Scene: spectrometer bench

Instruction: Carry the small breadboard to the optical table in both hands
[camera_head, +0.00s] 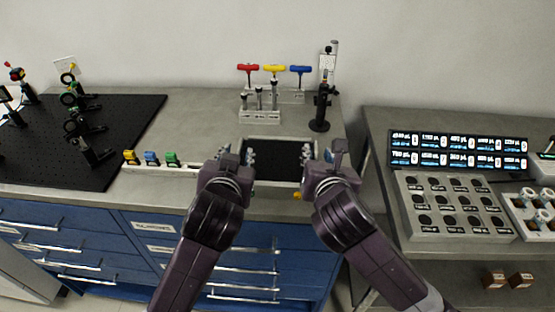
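The small breadboard (279,160) is a dark rectangular plate lying flat within a pale grey frame near the front edge of the bench. The black perforated optical table surface (130,118) lies at the left, with optics standing on it. My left gripper (238,157) is at the small breadboard's left side, and my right gripper (321,155) is at its right side. Small grey parts show at both sides of the plate, close to the fingers. The fingers are too small and overlapped to tell whether they are open or grip the plate.
Behind the plate stands a rack with red, yellow and blue T-handle tools (274,69) and posts. A black post stand (321,105) is at right. A strip with small coloured pieces (152,158) lies between plate and optical table. A display and sample tray (452,207) occupy the right bench.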

